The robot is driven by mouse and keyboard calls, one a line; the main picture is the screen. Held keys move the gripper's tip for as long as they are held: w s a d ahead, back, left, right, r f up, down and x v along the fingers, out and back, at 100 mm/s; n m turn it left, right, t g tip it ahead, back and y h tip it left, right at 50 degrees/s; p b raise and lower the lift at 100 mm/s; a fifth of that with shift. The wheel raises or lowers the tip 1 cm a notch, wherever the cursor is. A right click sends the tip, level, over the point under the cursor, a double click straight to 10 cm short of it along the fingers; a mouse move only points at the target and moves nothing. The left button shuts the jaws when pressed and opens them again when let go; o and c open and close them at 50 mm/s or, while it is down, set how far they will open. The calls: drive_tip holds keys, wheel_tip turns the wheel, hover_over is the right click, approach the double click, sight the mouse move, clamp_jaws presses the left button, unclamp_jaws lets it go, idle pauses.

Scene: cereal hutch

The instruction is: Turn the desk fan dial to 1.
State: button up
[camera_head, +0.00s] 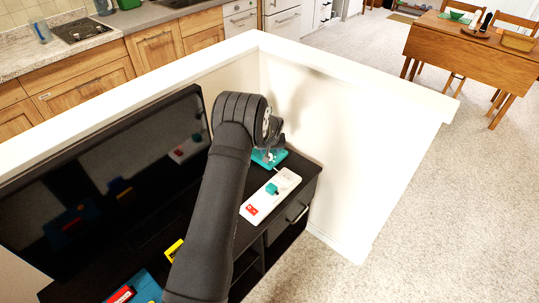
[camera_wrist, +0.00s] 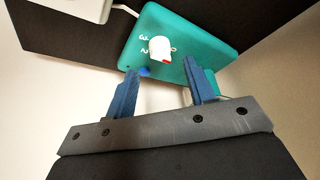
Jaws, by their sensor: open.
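The teal desk fan base (camera_wrist: 205,42) carries a white dial (camera_wrist: 158,48) with a red mark on its edge that points toward my gripper. The numerals 3 and 2 show left of the dial; another mark at its right is partly hidden. My gripper (camera_wrist: 162,67) is open, with its two blue fingers short of the dial, one toward each side, and nothing between them. A small blue spot shows beside the left fingertip. In the head view the teal base (camera_head: 277,160) shows at the far end of the black cabinet, partly hidden by my arm and gripper.
A white strip (camera_head: 262,206) with a teal knob and red switch lies nearer on the black cabinet (camera_head: 222,240). A black screen (camera_head: 110,180) stands left. White low walls (camera_head: 335,140) enclose the far and right sides. Blue, red and yellow items lie at the near end.

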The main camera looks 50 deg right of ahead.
sight(270, 155)
drive_tip(key=shift+x, duration=2.65)
drive_tip(key=c, duration=1)
drive_tip(key=shift+o, duration=0.2)
drive_tip(key=shift+w+m, duration=0.1)
drive_tip(key=shift+m, duration=0.3)
drive_tip(key=shift+w+m+g+h, duration=0.1)
drive_tip(key=shift+m+g+h, duration=0.3)
drive_tip(key=shift+m, duration=0.8)
drive_tip(key=shift+w+m+g+h, duration=0.15)
drive_tip(key=shift+m+g, duration=0.35)
drive_tip(key=shift+m, duration=0.7)
drive_tip(key=shift+s, duration=0.1)
drive_tip(key=o, duration=1)
drive_tip(key=shift+c, duration=0.2)
